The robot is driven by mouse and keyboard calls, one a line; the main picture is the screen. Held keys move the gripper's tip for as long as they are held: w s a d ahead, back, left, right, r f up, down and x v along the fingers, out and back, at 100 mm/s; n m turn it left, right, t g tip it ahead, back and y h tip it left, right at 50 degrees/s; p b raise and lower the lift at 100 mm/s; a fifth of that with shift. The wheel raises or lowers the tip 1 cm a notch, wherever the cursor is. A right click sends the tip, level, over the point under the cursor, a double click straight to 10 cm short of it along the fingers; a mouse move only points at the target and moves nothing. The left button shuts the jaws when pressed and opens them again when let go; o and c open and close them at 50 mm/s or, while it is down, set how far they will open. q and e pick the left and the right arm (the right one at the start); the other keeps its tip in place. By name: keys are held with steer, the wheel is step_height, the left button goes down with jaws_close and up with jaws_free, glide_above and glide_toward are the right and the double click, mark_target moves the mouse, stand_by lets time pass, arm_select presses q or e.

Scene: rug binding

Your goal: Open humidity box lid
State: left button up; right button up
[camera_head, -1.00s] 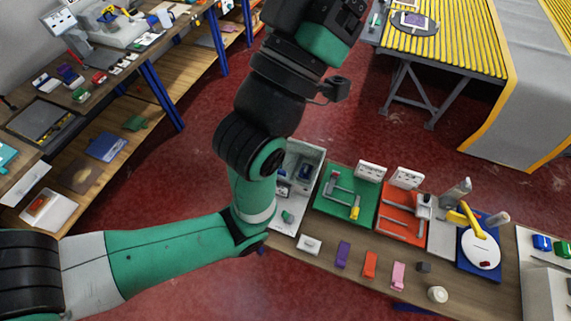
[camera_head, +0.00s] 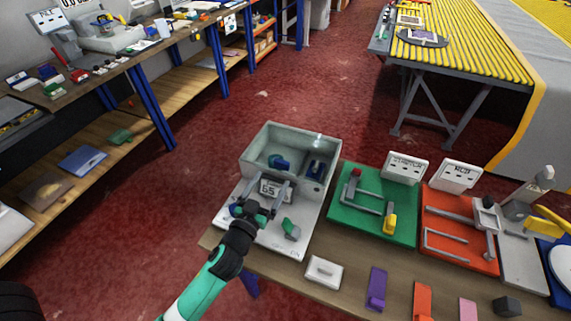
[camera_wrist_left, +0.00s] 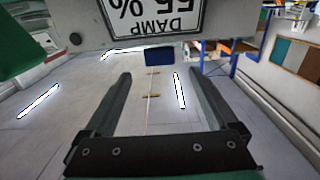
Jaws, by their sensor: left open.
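The humidity box (camera_head: 248,167) is a grey-walled box on a pale base plate (camera_head: 262,237) at the near bench's left end. Its top looks clear, with a glint; I cannot tell the lid's edges. Blue and dark items show inside. A white label reading 55 % (camera_head: 268,188) is on its front, and the label also shows upside down with DAMP in the left wrist view (camera_wrist_left: 152,13). My left gripper (camera_head: 272,190) is at the box front, by the label. Its fingers are apart and nothing shows between the fingertips (camera_wrist_left: 159,77). My right gripper is out of view.
A green knob (camera_head: 291,229) stands on the base plate, right of my left gripper. A green fixture board (camera_head: 345,222) and a red one (camera_head: 440,251) lie to the right. A white block (camera_head: 324,272) and a purple block (camera_head: 377,288) lie in front.

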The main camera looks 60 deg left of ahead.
mark_target(283, 161)
arm_select(q)
steer(key=x, duration=1.1)
steer(key=shift+w+a+r, duration=0.1)
steer(key=shift+w+a, duration=0.1)
steer(key=shift+c, duration=0.3)
jaws_close()
